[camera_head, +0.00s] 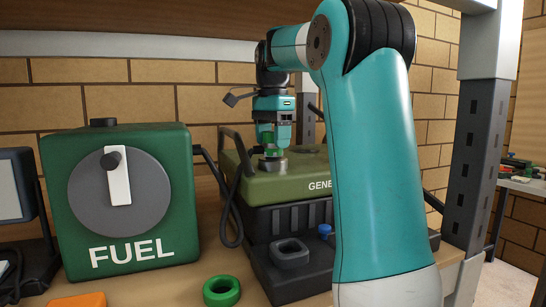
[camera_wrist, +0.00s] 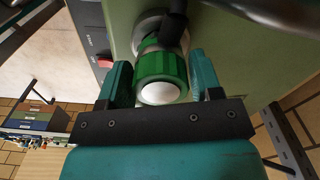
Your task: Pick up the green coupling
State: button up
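In the wrist view the coupling (camera_wrist: 163,68) is a ribbed green cylinder with a white round end facing the camera. My gripper (camera_head: 272,132) points down over it from above. Its two teal fingers, also in the wrist view (camera_wrist: 163,82), stand on either side of the coupling. A narrow gap shows between each finger and the coupling, so the gripper is open around it.
A green fuel box (camera_head: 130,230) with a dial stands at the left. A loose green ring (camera_head: 221,291) and an orange block (camera_head: 78,300) lie on the bench in front. A black cable (camera_head: 229,215) hangs beside the generator. A shelf post (camera_head: 478,150) stands at the right.

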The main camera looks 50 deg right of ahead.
jog(key=c, duration=0.5)
jog(key=shift+c, duration=0.2)
jog(key=shift+r, duration=0.1)
notch_tip(320, 180, up, 10)
jog(key=p, duration=0.3)
